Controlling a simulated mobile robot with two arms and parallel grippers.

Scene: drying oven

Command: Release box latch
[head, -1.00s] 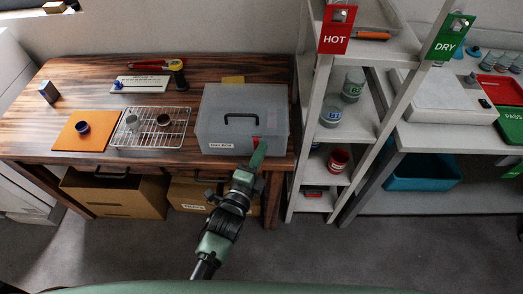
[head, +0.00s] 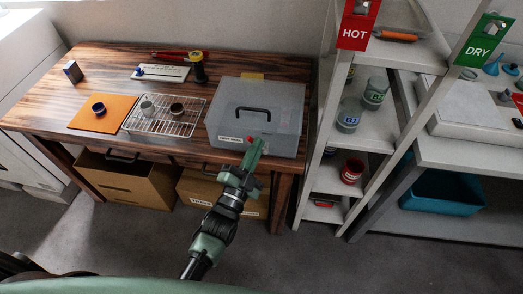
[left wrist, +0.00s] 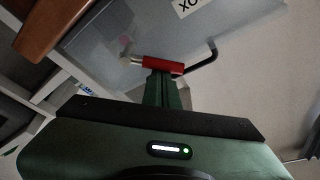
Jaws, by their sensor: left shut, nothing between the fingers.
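The drying box (head: 284,145) is a grey translucent case with a black handle (head: 253,110) on its lid and a white label on its front. It stands at the right front of the wooden table, lid down. A small red latch (head: 250,140) shows on its front edge, and the red piece shows larger in the left wrist view (left wrist: 163,65). My left gripper (head: 254,152) is shut and empty, its green fingertips right at the red latch. In the left wrist view the fingers (left wrist: 162,88) seem to touch it. The latch's exact position is partly hidden by the fingers.
A wire rack (head: 185,127) with two small cups and an orange mat (head: 88,118) with a dark cup lie left of the box. A shelf (head: 325,180) with jars and a red HOT sign (head: 357,24) stands close on the right. Cardboard boxes sit below the table.

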